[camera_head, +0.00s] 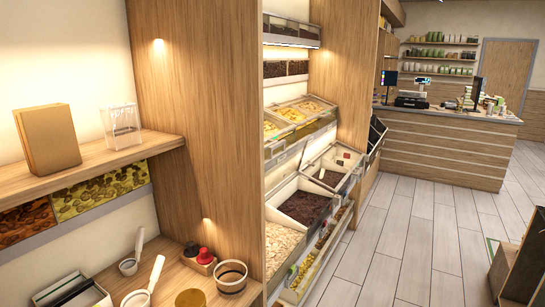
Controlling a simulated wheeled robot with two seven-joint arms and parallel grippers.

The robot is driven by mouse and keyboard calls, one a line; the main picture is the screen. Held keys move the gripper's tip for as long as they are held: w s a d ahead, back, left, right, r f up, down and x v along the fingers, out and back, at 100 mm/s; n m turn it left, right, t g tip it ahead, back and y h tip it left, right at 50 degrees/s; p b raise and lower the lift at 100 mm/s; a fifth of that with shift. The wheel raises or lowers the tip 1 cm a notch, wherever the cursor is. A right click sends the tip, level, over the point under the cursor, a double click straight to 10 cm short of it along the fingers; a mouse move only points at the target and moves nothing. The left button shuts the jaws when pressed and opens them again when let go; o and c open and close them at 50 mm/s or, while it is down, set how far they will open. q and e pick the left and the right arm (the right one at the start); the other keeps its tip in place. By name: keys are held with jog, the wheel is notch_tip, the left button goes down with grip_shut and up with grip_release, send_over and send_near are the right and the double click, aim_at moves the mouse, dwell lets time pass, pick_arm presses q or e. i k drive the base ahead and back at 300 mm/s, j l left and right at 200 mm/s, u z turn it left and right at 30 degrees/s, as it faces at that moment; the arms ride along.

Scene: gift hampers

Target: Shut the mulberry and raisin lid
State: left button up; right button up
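A sloped display of food bins stands in the middle of the view. Its lower row has a bin of pale dried pieces (284,243), which may be mulberries, and beside it a bin of dark dried fruit (305,205), which look like raisins. The tops of both look uncovered. I cannot make out their lid for certain from here. Neither of my grippers is in view.
A wooden partition (190,110) separates the bins from a left counter with scoops, a small wooden bucket (231,277) and a box (77,290). Upper bins hold yellow pieces (300,109). Pale floor (400,230) is clear, up to a checkout counter (445,140). A dark box stands lower right.

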aim_at(271, 158)
jog(key=i+l+u, duration=0.2)
jog(key=i, duration=0.3)
jog(key=i+l+u, duration=0.25)
jog(key=i, duration=0.25)
jog(key=l, duration=0.1)
